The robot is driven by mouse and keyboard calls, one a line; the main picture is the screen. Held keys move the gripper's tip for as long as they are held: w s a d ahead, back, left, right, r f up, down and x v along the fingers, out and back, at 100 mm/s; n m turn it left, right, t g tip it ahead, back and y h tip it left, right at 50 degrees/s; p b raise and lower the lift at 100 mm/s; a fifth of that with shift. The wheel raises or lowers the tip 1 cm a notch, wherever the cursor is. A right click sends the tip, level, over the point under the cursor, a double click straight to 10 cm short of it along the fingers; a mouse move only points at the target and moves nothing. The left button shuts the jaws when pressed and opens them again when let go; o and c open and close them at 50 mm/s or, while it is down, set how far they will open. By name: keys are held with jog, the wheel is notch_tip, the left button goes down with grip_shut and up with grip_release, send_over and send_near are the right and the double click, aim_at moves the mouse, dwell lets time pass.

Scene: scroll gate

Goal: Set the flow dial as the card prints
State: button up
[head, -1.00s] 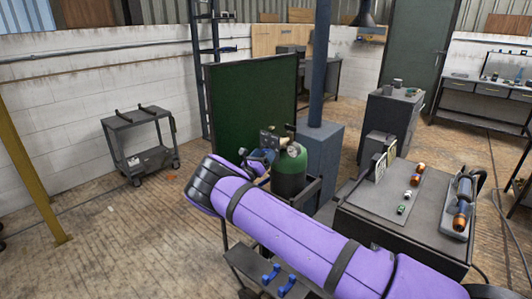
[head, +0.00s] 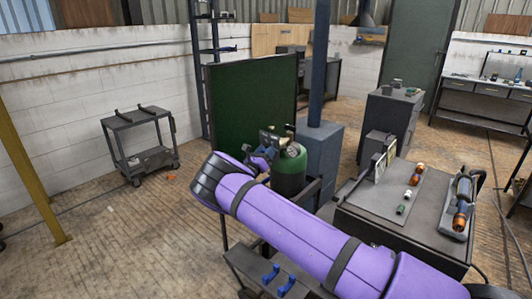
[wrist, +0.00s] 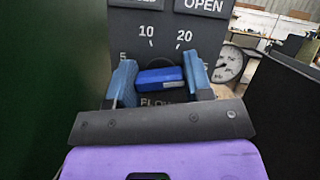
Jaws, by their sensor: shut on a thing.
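The flow dial's blue bar-shaped knob (wrist: 160,79) sits on a dark panel in the wrist view, with "10" and "20" printed above it. A "5" shows at the left, and the FLOW label below is partly covered. My gripper (wrist: 159,84) has its two blue fingers on either side of the knob, shut on it. The knob looks nearly level, slightly tilted; its exact setting is hard to read. In the head view my gripper (head: 262,158) is at the panel by the green cylinder (head: 288,176). I cannot make out a readable card.
A round gauge (wrist: 229,64) is right of the dial, and an OPEN sign (wrist: 204,5) is above. A green screen (head: 250,105) stands behind the cylinder. A bench (head: 360,215) with several fittings and an upright framed plate (head: 384,160) is at the right. The left floor is mostly clear.

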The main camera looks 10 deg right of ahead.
jog(key=shift+n+y, duration=0.3)
jog(key=shift+n, duration=0.2)
jog(key=n+t+y, duration=0.1)
jog(key=n, duration=0.2)
jog(key=n+y, duration=0.2)
jog(key=n, duration=0.1)
jog(key=shift+t, duration=0.4)
jog(key=n+y, duration=0.1)
jog(key=n, duration=0.4)
jog(key=shift+y, duration=0.4)
jog(key=shift+n, duration=0.4)
jog(key=o, duration=0.9)
jog(key=v, duration=1.1)
jog(key=shift+r, duration=0.15)
